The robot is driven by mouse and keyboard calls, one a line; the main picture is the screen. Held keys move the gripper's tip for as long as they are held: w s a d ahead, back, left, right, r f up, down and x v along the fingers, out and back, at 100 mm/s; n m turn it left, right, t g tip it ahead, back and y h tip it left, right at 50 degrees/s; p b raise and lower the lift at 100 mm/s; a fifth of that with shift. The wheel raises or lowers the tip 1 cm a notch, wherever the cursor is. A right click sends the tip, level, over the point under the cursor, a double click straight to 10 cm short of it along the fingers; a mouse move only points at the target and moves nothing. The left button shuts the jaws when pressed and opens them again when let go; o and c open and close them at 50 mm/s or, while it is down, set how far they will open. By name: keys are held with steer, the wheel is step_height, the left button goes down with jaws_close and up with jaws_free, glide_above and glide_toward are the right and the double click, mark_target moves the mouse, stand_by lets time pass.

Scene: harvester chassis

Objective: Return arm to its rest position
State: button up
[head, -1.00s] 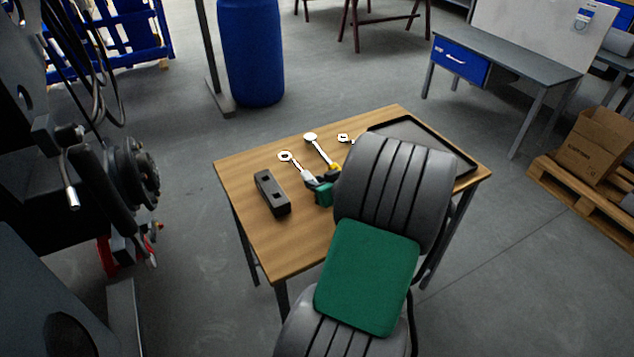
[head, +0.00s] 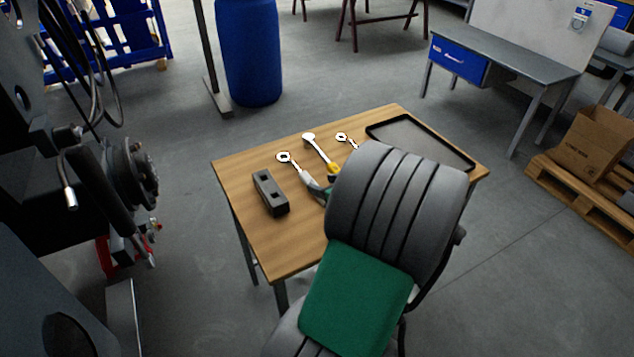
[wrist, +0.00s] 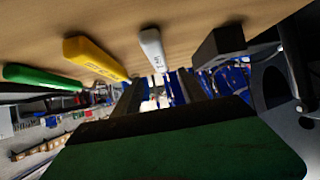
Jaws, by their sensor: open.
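My gripper (wrist: 162,88) shows in the wrist view with its two dark fingers apart and nothing held between them. In the head view my arm's grey and green links cover most or all of it. In the wrist view the table edge fills the top, with a green handle (wrist: 42,78), a yellow handle (wrist: 95,58), a white handle (wrist: 152,48) and a dark block (wrist: 220,44) beyond the fingers. The fingers look apart from them. In the head view wrenches (head: 285,158) lie on the wooden table (head: 290,245) beside the dark slotted block (head: 270,192).
A black-rimmed tray (head: 458,154) lies at the table's right end. Dark machinery with a hub (head: 135,175) and hanging hoses stands at left. A blue barrel (head: 253,55) stands behind. A grey workbench (head: 510,62) and a carton (head: 592,143) on a pallet are at right. Floor between is clear.

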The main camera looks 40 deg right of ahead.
steer(key=shift+v, duration=1.5)
